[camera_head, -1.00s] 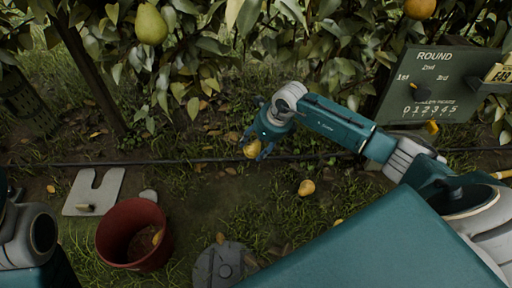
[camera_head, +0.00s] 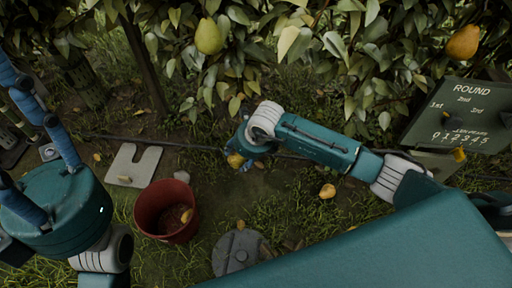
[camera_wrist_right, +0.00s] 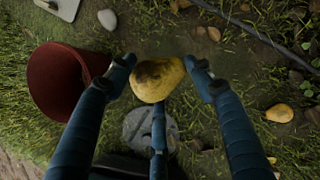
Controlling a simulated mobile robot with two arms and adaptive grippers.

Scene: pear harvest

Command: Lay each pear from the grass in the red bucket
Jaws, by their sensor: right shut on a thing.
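My right gripper (camera_head: 243,161) is shut on a yellow pear (camera_head: 236,160). The wrist view shows this pear (camera_wrist_right: 158,79) with dark brown patches, between the blue fingers (camera_wrist_right: 160,75). The gripper is up and to the right of the red bucket (camera_head: 150,207), which stands upright on the ground. A small yellow-orange thing (camera_head: 186,215) shows inside the bucket; I cannot tell if it is a pear. Another yellow pear (camera_head: 327,191) lies on the grass, right of the gripper, and shows in the wrist view (camera_wrist_right: 279,113). My left gripper (camera_head: 35,125) is at the left edge, its fingertips unclear.
Pears hang in the hedge, a green one (camera_head: 209,36) and an orange-yellow one (camera_head: 463,42). A notched pale slab (camera_head: 133,166) lies behind the bucket, a round grey stone (camera_head: 236,252) right of it. A dark hose (camera_head: 190,145) crosses the ground. A scoreboard (camera_head: 465,115) stands at right.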

